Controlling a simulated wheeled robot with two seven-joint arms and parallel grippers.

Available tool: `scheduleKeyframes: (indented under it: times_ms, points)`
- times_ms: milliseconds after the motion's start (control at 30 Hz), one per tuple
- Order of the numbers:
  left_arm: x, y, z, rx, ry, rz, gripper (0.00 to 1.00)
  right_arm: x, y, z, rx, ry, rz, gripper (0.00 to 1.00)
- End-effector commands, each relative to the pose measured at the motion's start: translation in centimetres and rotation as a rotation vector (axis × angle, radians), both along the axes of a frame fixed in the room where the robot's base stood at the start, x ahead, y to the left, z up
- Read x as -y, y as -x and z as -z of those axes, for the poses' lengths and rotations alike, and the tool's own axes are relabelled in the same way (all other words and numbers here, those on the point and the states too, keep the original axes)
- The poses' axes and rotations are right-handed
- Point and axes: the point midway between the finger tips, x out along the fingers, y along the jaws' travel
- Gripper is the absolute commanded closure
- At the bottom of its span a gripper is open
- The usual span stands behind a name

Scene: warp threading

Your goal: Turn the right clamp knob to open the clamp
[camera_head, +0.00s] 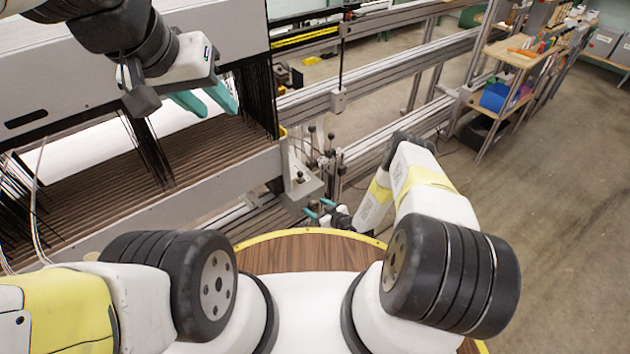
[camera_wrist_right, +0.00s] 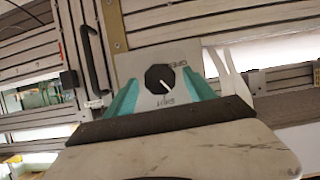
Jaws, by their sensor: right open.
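The right clamp knob (camera_wrist_right: 157,79) is a dark octagon with a white pointer line, on a pale plate (camera_wrist_right: 130,62) in the right wrist view. The line points to the lower right in the picture. My right gripper (camera_wrist_right: 161,84) is open, with one teal finger on each side of the knob and small gaps visible. In the head view my right gripper (camera_head: 318,209) is low by the loom's frame; the knob cannot be made out there. My left gripper (camera_head: 210,98) is open and empty above the warp threads.
The loom's dark threads (camera_head: 150,150) and grey beam (camera_head: 190,185) fill the left. Metal rails (camera_head: 390,70) run behind the right gripper. A shelf (camera_head: 515,55) with bins stands at the far right. The floor (camera_head: 560,200) at right is clear.

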Motion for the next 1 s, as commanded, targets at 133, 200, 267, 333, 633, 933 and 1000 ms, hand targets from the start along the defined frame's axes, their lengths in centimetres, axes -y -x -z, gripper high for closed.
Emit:
scheduleKeyframes:
  times_ms: [133, 200, 267, 333, 633, 933, 1000]
  points:
    - [0.0, 0.0, 0.0, 0.0, 0.0, 0.0, 0.64, -0.06, -0.14, 0.05, 0.0, 0.0, 0.0, 0.37]
    - [0.0, 0.0, 0.0, 0.0, 0.0, 0.0, 0.64, -0.07, -0.13, 0.04, 0.0, 0.0, 0.0, 0.37]
    - [0.0, 0.0, 0.0, 0.0, 0.0, 0.0, 0.64, -0.06, -0.12, 0.03, 0.0, 0.0, 0.0, 0.41]
    - [0.0, 0.0, 0.0, 0.0, 0.0, 0.0, 0.64, -0.06, -0.12, 0.03, 0.0, 0.0, 0.0, 0.54]
    - [0.0, 0.0, 0.0, 0.0, 0.0, 0.0, 0.64, -0.06, -0.11, 0.02, 0.001, 0.001, 0.0, 0.99]
    - [0.0, 0.0, 0.0, 0.0, 0.0, 0.0, 0.64, -0.22, -0.03, 0.02, 0.039, 0.054, -0.002, 0.99]
    - [0.0, 0.0, 0.0, 0.0, 0.0, 0.0, 0.64, -0.25, -0.03, 0.01, 0.062, 0.085, -0.001, 0.99]
